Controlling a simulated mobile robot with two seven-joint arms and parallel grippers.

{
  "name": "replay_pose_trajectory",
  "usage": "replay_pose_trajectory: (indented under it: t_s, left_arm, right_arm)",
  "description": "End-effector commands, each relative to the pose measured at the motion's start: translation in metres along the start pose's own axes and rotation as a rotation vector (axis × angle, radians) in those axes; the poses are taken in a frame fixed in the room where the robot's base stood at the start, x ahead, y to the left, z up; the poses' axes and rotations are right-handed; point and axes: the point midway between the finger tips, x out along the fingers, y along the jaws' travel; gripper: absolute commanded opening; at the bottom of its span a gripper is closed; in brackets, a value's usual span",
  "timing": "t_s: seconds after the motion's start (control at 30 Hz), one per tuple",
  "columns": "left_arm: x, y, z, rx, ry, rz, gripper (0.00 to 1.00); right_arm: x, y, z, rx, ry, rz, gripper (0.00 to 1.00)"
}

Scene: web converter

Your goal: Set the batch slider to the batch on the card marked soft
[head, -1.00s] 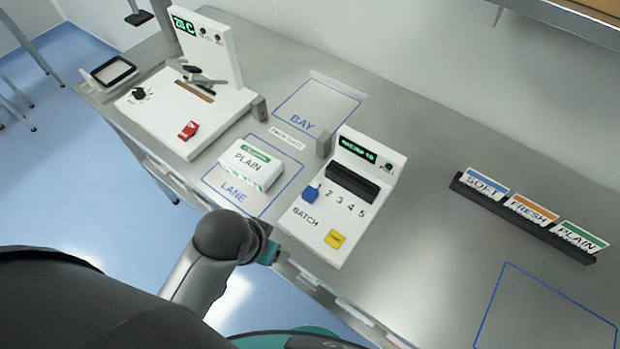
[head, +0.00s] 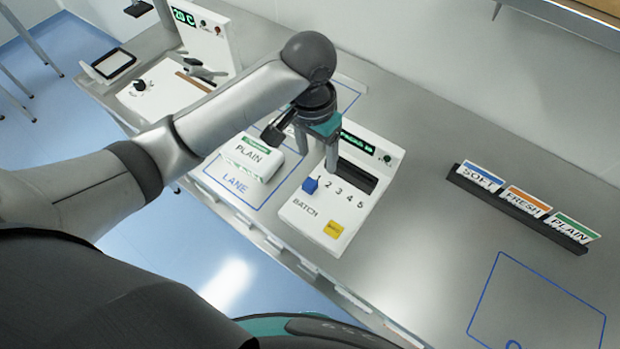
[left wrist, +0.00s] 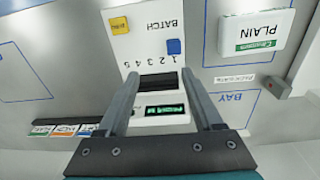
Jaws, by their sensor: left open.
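The white batch unit (head: 309,227) stands on the steel bench and also shows in the left wrist view (left wrist: 146,46). Its blue slider (head: 310,185) sits at 1 on a scale of 1 to 5, and it also shows in the left wrist view (left wrist: 174,46). The SOFT card (head: 479,176), with a blue top band, stands leftmost in a black rack (head: 520,213); its small print is unreadable. My left gripper (head: 329,168) is open and empty, above the back part of the batch unit. My right gripper does not show.
A yellow button (head: 333,229) is at the unit's front corner. A white PLAIN pack (head: 254,157) lies in the LANE outline to the left. FRESH (head: 527,202) and PLAIN (head: 574,228) cards share the rack. Bare bench lies between unit and rack.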

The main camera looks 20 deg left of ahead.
Motion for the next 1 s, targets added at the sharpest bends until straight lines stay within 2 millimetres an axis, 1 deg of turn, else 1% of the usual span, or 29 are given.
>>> replay_pose_trajectory:
  t_s: [0.03,0.1,0.2,0.27,0.37,0.47,0.8,1.0]
  left_arm:
    - [-0.006,-0.009,-0.004,-0.012,-0.014,-0.019,0.68]
    - [-0.011,-0.016,-0.007,-0.026,-0.031,-0.034,0.68]
    - [-0.014,-0.021,-0.008,-0.039,-0.044,-0.045,0.68]
    - [-0.013,-0.022,-0.008,-0.042,-0.05,-0.047,0.68]
    - [-0.005,-0.023,-0.007,-0.043,-0.053,-0.047,0.68]
    - [0.01,-0.024,-0.006,-0.044,-0.053,-0.048,0.68]
    - [0.084,-0.026,-0.003,-0.043,-0.052,-0.047,0.68]
    - [0.118,-0.028,-0.001,-0.041,-0.049,-0.048,0.68]
  right_arm:
    - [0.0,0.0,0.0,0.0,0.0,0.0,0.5]
    - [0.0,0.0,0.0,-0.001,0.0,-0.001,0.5]
    - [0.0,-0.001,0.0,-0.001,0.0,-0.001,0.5]
    - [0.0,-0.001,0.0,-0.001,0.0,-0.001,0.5]
    - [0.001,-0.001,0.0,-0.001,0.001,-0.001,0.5]
    - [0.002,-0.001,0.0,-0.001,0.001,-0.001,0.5]
    - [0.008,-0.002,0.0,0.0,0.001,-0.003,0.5]
    - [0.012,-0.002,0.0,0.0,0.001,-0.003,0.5]
